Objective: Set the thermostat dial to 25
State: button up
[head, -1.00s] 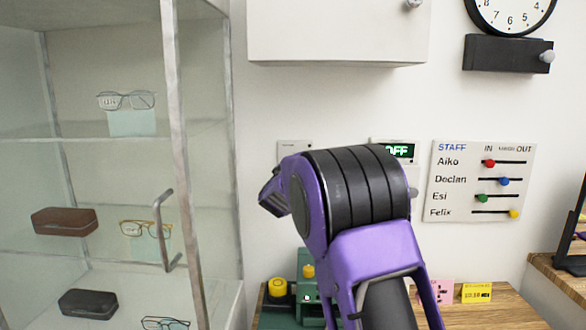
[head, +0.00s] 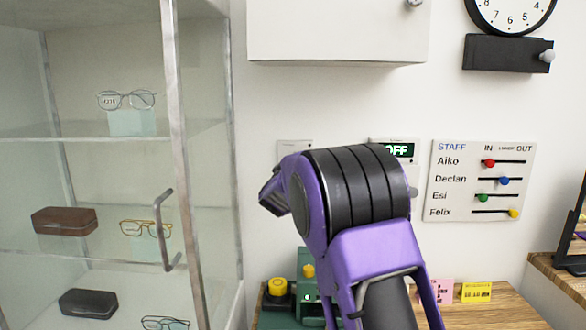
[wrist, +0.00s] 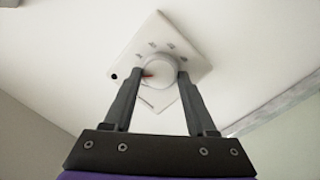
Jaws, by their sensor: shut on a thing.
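In the wrist view a white, round thermostat dial (wrist: 158,66) sits on a white square plate (wrist: 165,29) on the wall, which looks tilted in this view. My gripper (wrist: 160,75) has one finger on each side of the dial and is shut on it. A red pointer mark shows on the dial's left part, near the left finger. Small dark marks lie around the dial, too small to read. In the head view my purple and black arm hides the gripper and the dial. The top edge of a white wall plate (head: 294,146) shows above the arm.
A glass cabinet (head: 174,90) with eyeglasses stands at left. A white wall cabinet (head: 338,32) hangs above. A wooden counter (head: 510,308) lies below.

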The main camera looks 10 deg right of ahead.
jog(key=shift+s+d+f+m+y+b, duration=0.15)
jog(key=shift+m+y+b, duration=0.85)
jog(key=shift+m, duration=3.85)
jog(key=shift+w+d+r+m+y+b, duration=0.15)
jog(key=shift+m+b, duration=1.65)
jog(key=shift+m, duration=3.1)
jog(key=shift+s+d+f+m+y+b, duration=0.15)
jog(key=shift+m+y+b, duration=0.85)
jog(key=shift+m, duration=3.85)
jog(key=shift+h+b, duration=0.4)
jog(key=shift+h, duration=0.05)
